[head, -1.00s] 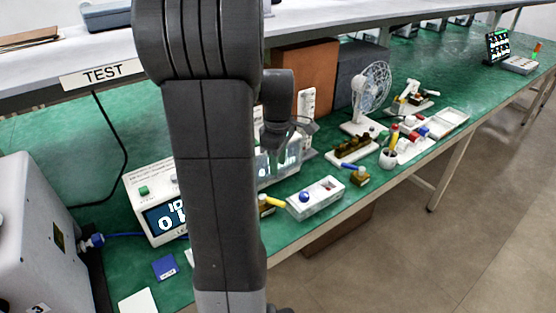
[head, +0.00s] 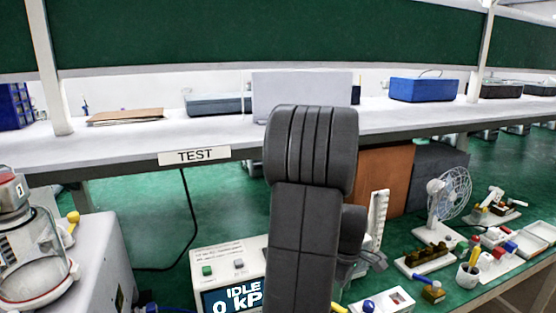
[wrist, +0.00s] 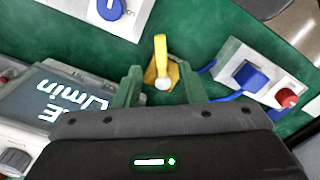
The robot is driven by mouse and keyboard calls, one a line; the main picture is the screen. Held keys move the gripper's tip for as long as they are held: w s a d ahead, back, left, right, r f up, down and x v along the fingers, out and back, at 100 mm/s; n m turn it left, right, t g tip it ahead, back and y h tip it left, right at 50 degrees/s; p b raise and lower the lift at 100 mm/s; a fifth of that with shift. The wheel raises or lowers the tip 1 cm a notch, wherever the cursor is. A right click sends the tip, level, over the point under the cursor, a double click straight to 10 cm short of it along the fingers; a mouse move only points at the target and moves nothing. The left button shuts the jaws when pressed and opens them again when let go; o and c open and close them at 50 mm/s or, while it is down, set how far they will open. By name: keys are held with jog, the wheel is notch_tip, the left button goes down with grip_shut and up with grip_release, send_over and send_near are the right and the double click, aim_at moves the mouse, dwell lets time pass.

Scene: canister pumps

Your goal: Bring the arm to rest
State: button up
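My arm (head: 303,220) stands dark grey and upright in the middle of the head view. Its end, my gripper, shows in part behind it at the right, low over the bench, with its fingers hard to make out. In the wrist view my gripper (wrist: 162,88) has two greenish fingers set wide apart. No object is held between them. A yellow-handled brass valve (wrist: 161,68) lies beyond the fingertips, in line with the gap; I cannot tell how far below.
The test box (head: 222,262) with its IDLE display is partly behind my arm. A fan (head: 449,195), a brass manifold (head: 428,258) and a cup (head: 468,275) stand at the right. A glass canister (head: 32,255) is at the left. The shelf (head: 215,127) runs behind.

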notch_tip(320, 180, down, 6)
jog(key=shift+r, duration=0.15)
dwell(0.4)
notch_tip(320, 180, up, 14)
notch_tip(320, 180, down, 14)
jog(key=shift+r, duration=0.25)
jog(key=shift+f, duration=0.25)
jog(key=shift+s+a+m, duration=0.2)
jog(key=shift+m, duration=0.4)
jog(key=shift+s+a+m, duration=0.15)
jog(key=shift+a+m, duration=0.05)
jog(key=shift+m, duration=0.4)
jog(key=shift+s, duration=0.1)
